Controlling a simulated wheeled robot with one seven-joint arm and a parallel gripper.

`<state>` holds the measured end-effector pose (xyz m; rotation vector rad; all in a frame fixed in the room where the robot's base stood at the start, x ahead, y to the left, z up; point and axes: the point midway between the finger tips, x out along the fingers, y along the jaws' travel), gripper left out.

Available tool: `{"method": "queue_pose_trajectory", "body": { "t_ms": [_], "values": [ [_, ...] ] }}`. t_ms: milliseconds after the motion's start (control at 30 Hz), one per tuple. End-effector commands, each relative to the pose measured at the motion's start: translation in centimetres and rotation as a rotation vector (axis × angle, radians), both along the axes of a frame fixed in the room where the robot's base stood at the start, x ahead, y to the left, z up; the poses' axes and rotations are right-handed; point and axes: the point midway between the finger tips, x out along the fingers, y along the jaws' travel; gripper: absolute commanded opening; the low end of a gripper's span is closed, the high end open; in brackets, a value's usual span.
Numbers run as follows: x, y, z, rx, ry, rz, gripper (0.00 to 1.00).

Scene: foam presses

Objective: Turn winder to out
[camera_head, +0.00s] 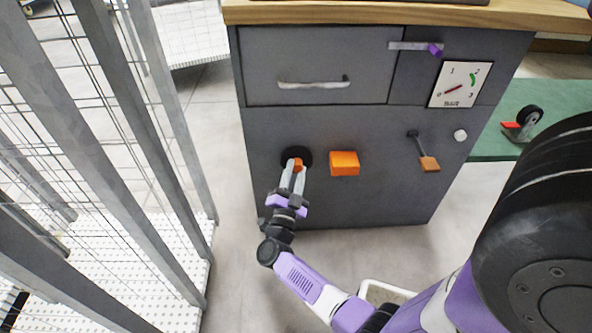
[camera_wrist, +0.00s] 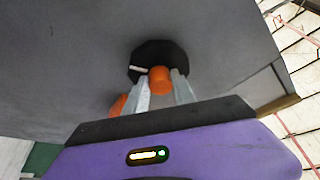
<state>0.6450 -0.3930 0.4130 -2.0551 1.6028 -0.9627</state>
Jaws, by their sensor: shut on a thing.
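A black round winder (camera_head: 291,153) with an orange knob (camera_head: 296,163) is on the front of the grey cabinet, at its lower left. In the wrist view the dark disc (camera_wrist: 150,54) carries a short white mark at its left, and the orange knob (camera_wrist: 160,80) sticks out between my fingers. My gripper (camera_head: 294,176) is shut on the orange knob, a finger on each side. The fingers partly cover the disc's lower part. No lettering for "out" is legible around the disc.
An orange block (camera_head: 344,163) stands out just right of the winder. Further right are a crank with an orange grip (camera_head: 428,163) and a white button (camera_head: 460,135). Above are a drawer handle (camera_head: 313,84), a purple-ended lever (camera_head: 434,49) and a gauge (camera_head: 460,84). Mesh fencing (camera_head: 110,150) stands at left.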

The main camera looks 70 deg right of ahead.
Motion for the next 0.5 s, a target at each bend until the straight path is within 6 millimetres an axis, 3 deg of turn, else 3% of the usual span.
{"method": "queue_pose_trajectory", "body": {
  "t_ms": [500],
  "values": [
    [0.16, 0.15, 0.59, 0.189, -0.451, -0.001, 0.00]
  ]
}}
